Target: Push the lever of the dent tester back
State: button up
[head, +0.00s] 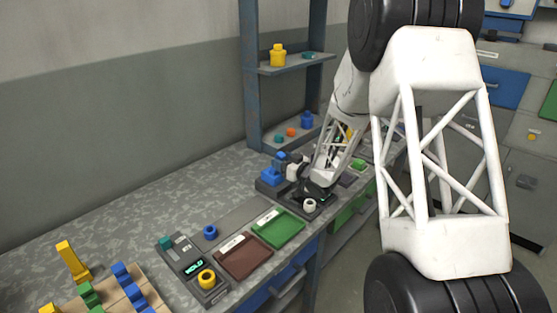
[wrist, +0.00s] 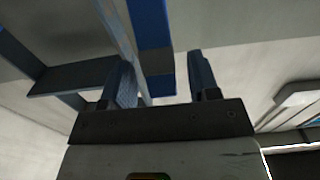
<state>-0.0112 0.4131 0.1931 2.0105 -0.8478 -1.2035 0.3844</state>
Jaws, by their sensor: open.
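My gripper (head: 317,191) is low over the far part of the bench in the head view, close beside a dark device with blue blocks on it (head: 270,177). I cannot tell for certain that this device is the dent tester; its lever is not clearly distinguishable, and my arm hides part of this area. In the wrist view the two fingers of my gripper (wrist: 162,78) stand apart. A blue upright bar (wrist: 152,35) shows in line with the gap between them; I cannot tell whether it is near the fingers or behind them. No hold on anything shows.
A grey device with a display (head: 193,266) bears a yellow ring (head: 207,279). Beside it lie a brown tray (head: 243,262) and a green tray (head: 278,236). A blue ring (head: 210,232) lies behind. A shelf unit (head: 250,85) stands at the back. The bench's left rear is clear.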

jog(key=shift+x, duration=1.05)
grip_shut()
